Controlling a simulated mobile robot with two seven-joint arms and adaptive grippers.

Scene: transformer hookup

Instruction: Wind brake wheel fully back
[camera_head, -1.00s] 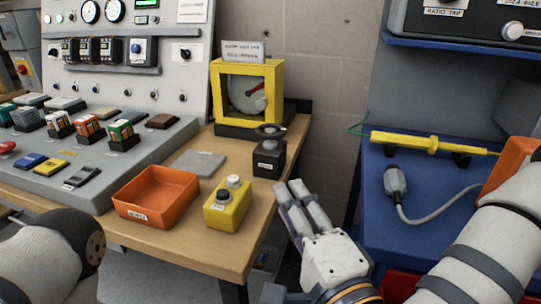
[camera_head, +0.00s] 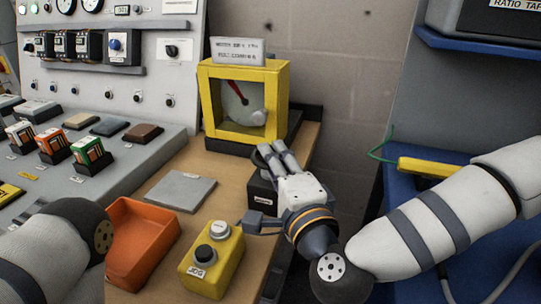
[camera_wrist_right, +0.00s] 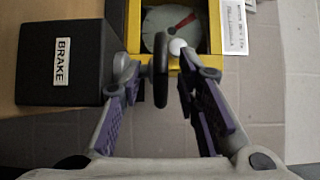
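The black brake box (camera_head: 262,192) stands on the wooden bench, partly hidden behind my right gripper in the head view. In the right wrist view the box (camera_wrist_right: 62,62) carries a white BRAKE label, and its dark brake wheel (camera_wrist_right: 160,70) shows edge-on. My right gripper (camera_head: 272,152) is over the box. In the wrist view its fingers (camera_wrist_right: 162,95) are apart on either side of the wheel, with a clear gap on the right side.
A yellow-framed dial (camera_head: 205,105) with a red pointer stands behind the brake box. A yellow button box (camera_head: 222,270), an orange tray (camera_head: 165,222) and a grey plate (camera_head: 181,191) lie nearby. A blue bench (camera_head: 460,275) is at right.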

